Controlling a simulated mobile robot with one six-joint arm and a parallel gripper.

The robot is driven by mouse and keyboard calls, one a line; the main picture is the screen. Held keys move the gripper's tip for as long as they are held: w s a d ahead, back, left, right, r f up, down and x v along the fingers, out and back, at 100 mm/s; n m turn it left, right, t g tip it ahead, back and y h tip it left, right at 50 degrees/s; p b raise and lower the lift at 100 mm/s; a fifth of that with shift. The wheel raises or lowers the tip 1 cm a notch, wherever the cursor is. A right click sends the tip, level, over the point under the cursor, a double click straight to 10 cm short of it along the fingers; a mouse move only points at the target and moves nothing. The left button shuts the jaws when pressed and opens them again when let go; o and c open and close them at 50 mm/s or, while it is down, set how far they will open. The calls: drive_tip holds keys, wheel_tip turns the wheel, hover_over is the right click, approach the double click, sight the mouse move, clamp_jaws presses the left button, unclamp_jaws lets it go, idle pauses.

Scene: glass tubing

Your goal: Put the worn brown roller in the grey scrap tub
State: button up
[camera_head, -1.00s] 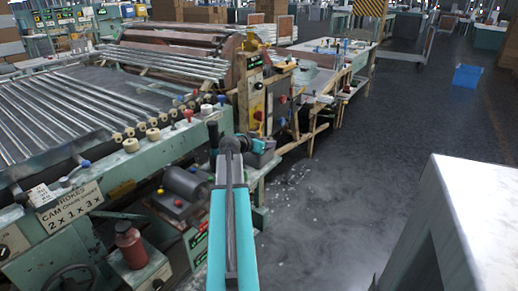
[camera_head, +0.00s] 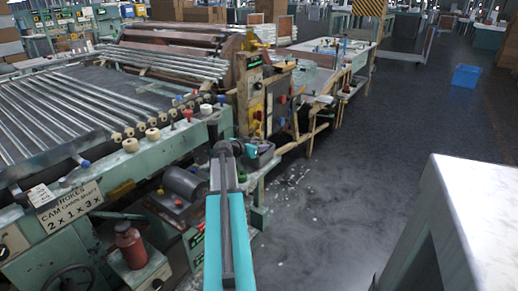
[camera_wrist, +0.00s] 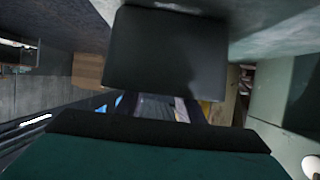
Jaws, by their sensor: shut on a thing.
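My gripper shows dark and close in the wrist view (camera_wrist: 160,106), partly behind my own wrist parts. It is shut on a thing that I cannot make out. In the head view my teal arm reaches forward and its end hides the jaws. A small grey tub (camera_head: 264,154) shows just right of my arm's end, beside the machine, partly covered by it. I take it to be the scrap tub, but its inside is not clear. I cannot pick out the worn brown roller in either view.
The green machine (camera_head: 180,144) carries metal tubes (camera_head: 50,112) and a row of small cream and brown rollers (camera_head: 130,145). A red bottle (camera_head: 130,243) stands low at its front. A pale bench (camera_head: 470,210) is at right.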

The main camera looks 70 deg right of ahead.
drive_tip(key=shift+f, duration=0.3)
drive_tip(key=shift+f+b, duration=0.65)
drive_tip(key=shift+b, duration=0.3)
drive_tip(key=o, duration=0.8)
drive_tip(key=shift+r+p, duration=0.1)
drive_tip(key=shift+p, duration=0.2)
drive_tip(key=shift+r+p, duration=0.55)
drive_tip(key=shift+p, duration=0.2)
drive_tip(key=v, duration=1.2)
drive_tip(key=shift+s, duration=0.1)
